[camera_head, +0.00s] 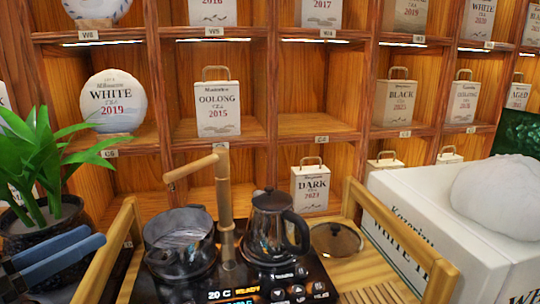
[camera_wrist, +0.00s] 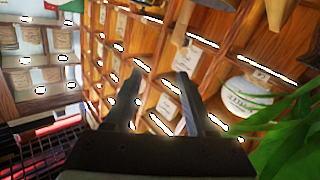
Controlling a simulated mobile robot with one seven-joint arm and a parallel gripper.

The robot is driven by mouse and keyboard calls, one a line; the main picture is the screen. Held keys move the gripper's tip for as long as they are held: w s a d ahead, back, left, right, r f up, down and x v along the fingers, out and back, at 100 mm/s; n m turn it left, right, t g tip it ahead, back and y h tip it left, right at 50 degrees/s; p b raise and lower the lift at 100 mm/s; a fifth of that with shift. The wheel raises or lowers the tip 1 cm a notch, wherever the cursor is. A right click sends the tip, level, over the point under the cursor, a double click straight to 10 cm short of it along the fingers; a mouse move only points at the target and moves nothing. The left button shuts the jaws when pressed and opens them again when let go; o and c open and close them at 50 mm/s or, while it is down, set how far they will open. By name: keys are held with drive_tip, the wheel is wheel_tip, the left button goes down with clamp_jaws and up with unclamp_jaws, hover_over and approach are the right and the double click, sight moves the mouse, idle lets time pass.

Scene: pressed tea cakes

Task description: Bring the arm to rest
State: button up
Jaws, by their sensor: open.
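My gripper (camera_head: 92,237) shows at the lower left of the head view, in front of the potted plant and left of the wooden tea tray. Its two dark fingers also show in the wrist view (camera_wrist: 156,82), apart, with nothing between them. They point toward the shelves, which appear tilted there. Most of my arm is outside the head view.
A green plant (camera_head: 45,160) is close by my gripper; its leaves also show in the wrist view (camera_wrist: 285,130). A kettle (camera_head: 270,230), a pot (camera_head: 180,245) and a glass lid (camera_head: 336,241) are on the tray. A white box (camera_head: 420,220) stands right. Shelves (camera_head: 320,130) hold tea packages.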

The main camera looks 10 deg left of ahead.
drive_tip(key=w+d+r+n+y, duration=0.2)
drive_tip(key=w+d+r+y, duration=0.15)
drive_tip(key=w+d, duration=0.45)
drive_tip(key=d+r+t+y, duration=0.3)
drive_tip(key=d+r+t, duration=0.1)
drive_tip(key=d+r, duration=0.6)
drive_tip(key=s+d+r+t, duration=0.7)
drive_tip(key=s+d+r, duration=0.6)
drive_tip(key=s+d, duration=0.1)
wheel_tip(320, 180, up, 22)
drive_tip(key=a+y+p, duration=0.1)
drive_tip(key=p, duration=2.1)
drive_tip(key=shift+w+f+n, duration=0.2)
drive_tip(key=shift+w+n, duration=0.05)
drive_tip(key=shift+n, duration=0.15)
